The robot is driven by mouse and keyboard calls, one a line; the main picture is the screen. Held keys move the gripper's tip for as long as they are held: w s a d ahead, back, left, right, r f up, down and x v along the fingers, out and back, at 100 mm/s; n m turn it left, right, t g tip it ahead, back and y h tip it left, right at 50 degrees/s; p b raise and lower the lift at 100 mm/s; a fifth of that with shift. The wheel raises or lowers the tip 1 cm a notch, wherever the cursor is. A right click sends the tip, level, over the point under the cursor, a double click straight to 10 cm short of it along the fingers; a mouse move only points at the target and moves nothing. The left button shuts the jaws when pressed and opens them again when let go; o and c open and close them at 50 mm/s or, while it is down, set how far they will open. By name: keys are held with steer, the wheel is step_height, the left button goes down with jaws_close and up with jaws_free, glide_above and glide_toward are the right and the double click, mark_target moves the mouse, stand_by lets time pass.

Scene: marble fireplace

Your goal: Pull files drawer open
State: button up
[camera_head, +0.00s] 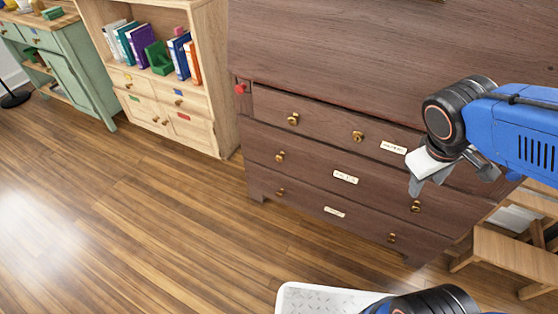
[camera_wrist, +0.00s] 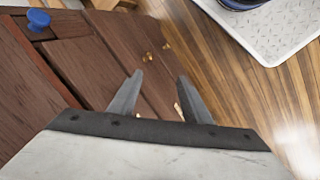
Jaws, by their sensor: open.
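A dark brown wooden chest (camera_head: 300,60) has three rows of drawers with brass knobs and white labels. The files drawer (camera_head: 310,166) seems to be the middle row; its small label (camera_head: 345,177) is hard to read. It looks shut, with a left knob (camera_head: 280,156) and a right knob (camera_head: 416,206). My gripper (camera_head: 448,183) is open and empty in front of the chest's right side, close to the right knob. Contact is not visible.
The top drawer (camera_head: 325,122) and bottom drawer (camera_head: 310,204) also look shut. A red knob (camera_head: 240,88) is at the chest's upper left, and a blue knob (camera_wrist: 38,20) shows in the wrist view. A wooden stool (camera_head: 510,250) stands at right. Open floor (camera_head: 150,220) lies left.

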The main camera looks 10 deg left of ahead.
steer(key=w+a+f+n+t+h, duration=0.2)
steer(key=w+a+f+n, duration=0.2)
steer(key=w+a+n, duration=0.4)
steer(key=w+a+f+n+t+h, duration=0.3)
steer(key=a+f+n, duration=0.15)
steer(key=a, duration=0.55)
steer(key=n+t+y, duration=0.5)
steer(key=n+t, duration=0.1)
steer(key=n, duration=0.6)
glide_toward(279, 159)
steer(key=x, duration=0.9)
jaws_close()
